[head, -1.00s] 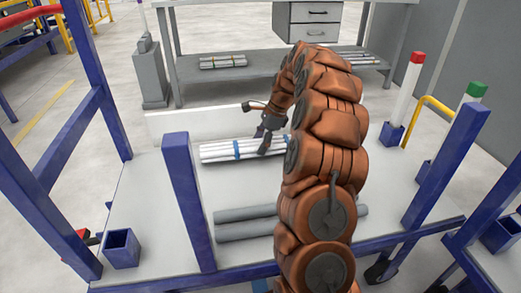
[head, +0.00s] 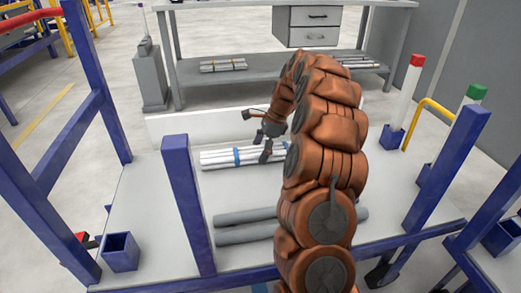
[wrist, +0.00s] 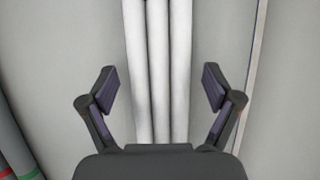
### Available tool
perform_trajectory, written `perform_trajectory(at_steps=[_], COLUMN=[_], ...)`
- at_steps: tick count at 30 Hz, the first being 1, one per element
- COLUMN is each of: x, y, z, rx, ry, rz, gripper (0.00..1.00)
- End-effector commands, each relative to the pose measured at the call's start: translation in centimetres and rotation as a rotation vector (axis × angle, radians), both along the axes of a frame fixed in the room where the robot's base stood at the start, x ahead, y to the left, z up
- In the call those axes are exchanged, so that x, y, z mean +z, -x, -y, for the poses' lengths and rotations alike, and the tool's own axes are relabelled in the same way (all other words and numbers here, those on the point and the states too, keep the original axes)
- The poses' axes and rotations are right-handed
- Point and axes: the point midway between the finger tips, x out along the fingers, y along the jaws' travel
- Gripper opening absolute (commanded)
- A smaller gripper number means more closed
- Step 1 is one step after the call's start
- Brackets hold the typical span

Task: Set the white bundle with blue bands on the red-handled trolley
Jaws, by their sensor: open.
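The white bundle (head: 216,158) with blue bands lies on the white deck of the blue-framed rack in front of me. In the wrist view its white pipes (wrist: 158,60) run away from me between the fingers, with no band in sight there. My gripper (head: 262,140) is over the right part of the bundle. In the wrist view my gripper (wrist: 160,88) is open, one finger on each side of the bundle, and not closed on it. A red bar (head: 28,17) on a blue frame shows at the upper left; I cannot tell if it is the trolley's handle.
Grey pipes (head: 240,232) lie nearer on the same deck (head: 150,215). Blue posts (head: 187,200) stand around it. A grey bench (head: 270,70) behind carries more bundles. Posts with red and green tops stand at the right. Dark banded pipes (wrist: 14,150) show in the wrist view.

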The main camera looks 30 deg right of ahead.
Motion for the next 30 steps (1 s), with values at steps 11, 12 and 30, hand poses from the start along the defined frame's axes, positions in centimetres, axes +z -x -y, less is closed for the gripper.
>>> perform_trajectory(at_steps=[11,12,30], x=[2.3,2.8,11.3], y=[0.2,0.3,1.8], z=[0.7,0.9,4.2], rx=[-0.002,-0.002,0.0], ry=[0.002,0.001,0.0], rz=[0.003,0.002,0.001], gripper=[0.89,0.89,0.89])
